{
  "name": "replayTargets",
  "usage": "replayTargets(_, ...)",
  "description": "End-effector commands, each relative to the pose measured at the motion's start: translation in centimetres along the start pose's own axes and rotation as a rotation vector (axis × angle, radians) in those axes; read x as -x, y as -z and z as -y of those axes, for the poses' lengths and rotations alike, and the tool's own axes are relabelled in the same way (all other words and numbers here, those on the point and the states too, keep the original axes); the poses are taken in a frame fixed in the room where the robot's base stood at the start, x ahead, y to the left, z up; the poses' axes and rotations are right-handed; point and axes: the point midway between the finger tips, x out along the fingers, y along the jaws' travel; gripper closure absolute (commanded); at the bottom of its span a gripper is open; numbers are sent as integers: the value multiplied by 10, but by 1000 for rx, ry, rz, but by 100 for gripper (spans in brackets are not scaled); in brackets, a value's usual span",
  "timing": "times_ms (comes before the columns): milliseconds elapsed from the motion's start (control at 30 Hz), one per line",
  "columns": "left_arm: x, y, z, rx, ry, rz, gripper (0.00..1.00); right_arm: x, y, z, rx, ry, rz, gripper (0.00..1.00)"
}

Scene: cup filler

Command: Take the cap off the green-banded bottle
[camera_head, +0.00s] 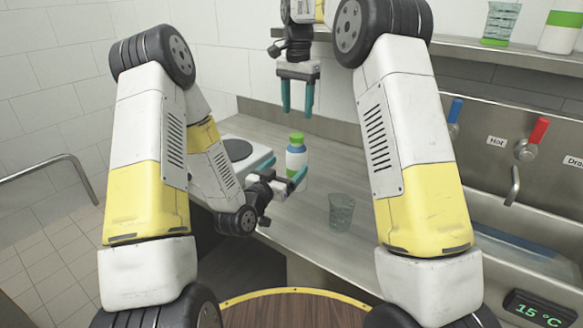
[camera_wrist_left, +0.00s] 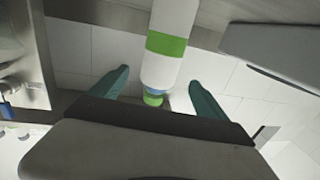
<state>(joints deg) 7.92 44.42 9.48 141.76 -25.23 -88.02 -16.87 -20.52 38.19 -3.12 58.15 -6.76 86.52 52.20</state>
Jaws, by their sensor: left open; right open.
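The white bottle (camera_head: 295,161) stands upright on the counter, with a green cap (camera_head: 296,138) on top and blue just below it. In the left wrist view the bottle (camera_wrist_left: 172,18) shows its green band (camera_wrist_left: 166,44), and the cap (camera_wrist_left: 153,100) is on. My left gripper (camera_head: 292,183) is open and low at the bottle. Its teal fingers (camera_wrist_left: 159,78) lie on either side of the bottle in the left wrist view; I see no contact. My right gripper (camera_head: 298,110) is open and empty, pointing down, above the bottle's height in the picture.
A clear glass (camera_head: 341,212) stands on the counter (camera_head: 312,232) right of the bottle. A white appliance with a dark disc (camera_head: 237,150) is behind left. The sink (camera_head: 530,245) and taps (camera_head: 532,138) are right. The shelf (camera_head: 480,45) holds a glass (camera_head: 501,22) and another white-green bottle (camera_head: 561,32).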

Motion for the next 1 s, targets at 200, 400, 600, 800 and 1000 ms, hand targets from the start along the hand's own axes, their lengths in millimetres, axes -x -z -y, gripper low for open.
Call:
replayTargets(200, -20, 1, 0, 1, 1, -12, 14, -1, 0, 1, -4, -2, 0, 44)
replayTargets(400, -52, 1, 0, 2, 1, -11, 14, -1, 0, 1, -4, -2, 0, 44)
replayTargets(600, -73, 1, 0, 2, 1, -8, 14, -1, 1, 1, -3, -1, 0, 44)
replayTargets(800, -78, 1, 0, 3, 2, -7, 14, -1, 1, 1, -3, -1, 0, 44)
replayTargets(1000, -77, 1, 0, 3, 2, -7, 22, -1, 1, 1, -3, -1, 0, 44)
